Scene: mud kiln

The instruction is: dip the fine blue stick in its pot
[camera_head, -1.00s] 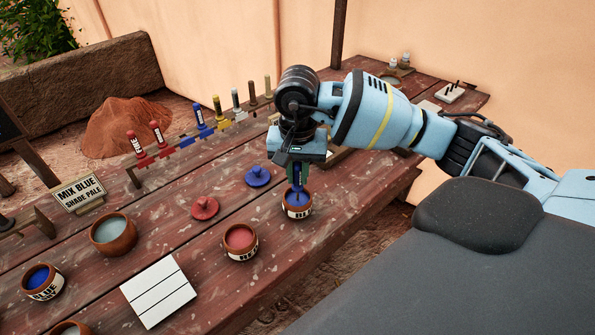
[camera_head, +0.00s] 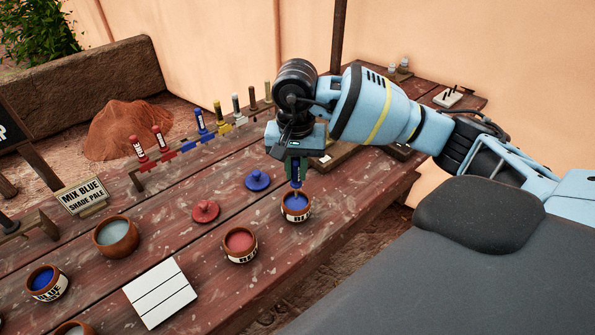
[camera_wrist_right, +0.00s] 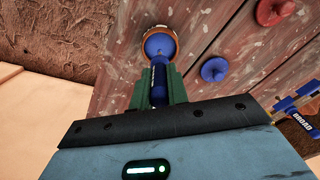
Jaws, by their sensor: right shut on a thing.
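My right gripper (camera_head: 295,169) is shut on the fine blue stick (camera_head: 296,181), which points down over the right-hand blue pot (camera_head: 297,215). This pot is a small brown one with a white label and blue paint inside. The right wrist view shows the green fingers (camera_wrist_right: 159,88) around the dark blue stick (camera_wrist_right: 158,82), its lower end in front of the pot's mouth (camera_wrist_right: 172,33). I cannot tell whether the tip touches the paint. My left gripper is not in view.
A red pot (camera_head: 240,246), red lid (camera_head: 206,211), blue lid (camera_head: 258,180) and white striped card (camera_head: 160,292) lie nearby. Another blue pot (camera_head: 47,284) and a grey pot (camera_head: 116,237) stand left. A rack (camera_head: 180,148) holds several sticks behind. A sign (camera_head: 83,195) reads "MIX BLUE SHADE PALE".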

